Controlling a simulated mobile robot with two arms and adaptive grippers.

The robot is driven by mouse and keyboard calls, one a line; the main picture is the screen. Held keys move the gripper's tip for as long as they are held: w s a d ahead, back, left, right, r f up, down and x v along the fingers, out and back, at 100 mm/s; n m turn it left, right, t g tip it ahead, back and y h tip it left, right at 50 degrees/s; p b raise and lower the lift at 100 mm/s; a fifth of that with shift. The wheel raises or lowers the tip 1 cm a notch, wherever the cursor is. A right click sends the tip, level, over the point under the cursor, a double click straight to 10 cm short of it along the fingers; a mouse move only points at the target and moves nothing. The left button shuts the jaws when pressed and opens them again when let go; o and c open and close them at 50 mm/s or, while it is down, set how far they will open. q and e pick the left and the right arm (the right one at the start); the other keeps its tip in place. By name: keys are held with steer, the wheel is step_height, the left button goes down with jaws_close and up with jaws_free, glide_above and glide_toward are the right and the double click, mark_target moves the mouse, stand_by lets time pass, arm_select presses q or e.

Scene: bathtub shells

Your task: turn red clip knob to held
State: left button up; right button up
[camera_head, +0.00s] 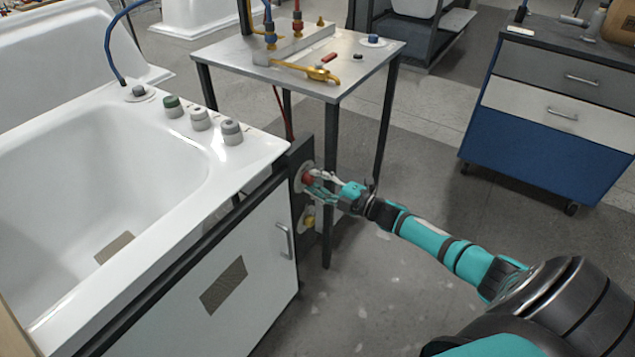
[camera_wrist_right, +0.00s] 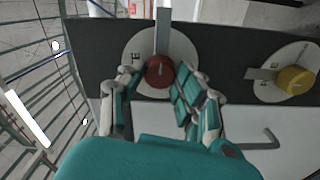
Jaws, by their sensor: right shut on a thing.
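The red clip knob (camera_head: 308,178) sits on a round pale plate on the dark end panel of the bathtub stand. In the right wrist view the knob (camera_wrist_right: 160,71) is dark red, with a grey bar reaching up from it across its white dial (camera_wrist_right: 137,48). My right gripper (camera_head: 317,181) is at the knob, and in the wrist view its fingers (camera_wrist_right: 157,88) are on both sides of it, shut on it. The dial lettering is too small to read surely. My left gripper is not in view.
A yellow knob (camera_wrist_right: 295,80) with its own dial is right of the red one in the wrist view. The white tub (camera_head: 90,190) and a cabinet door with a handle (camera_head: 285,240) are close by. A metal table (camera_head: 225,55) stands behind; its leg is near my gripper.

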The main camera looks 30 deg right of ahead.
steer(key=o, duration=1.1)
steer(key=shift+o, duration=0.2)
steer(key=shift+d, duration=0.1)
steer(key=v, duration=1.2)
steer(key=shift+f, duration=0.1)
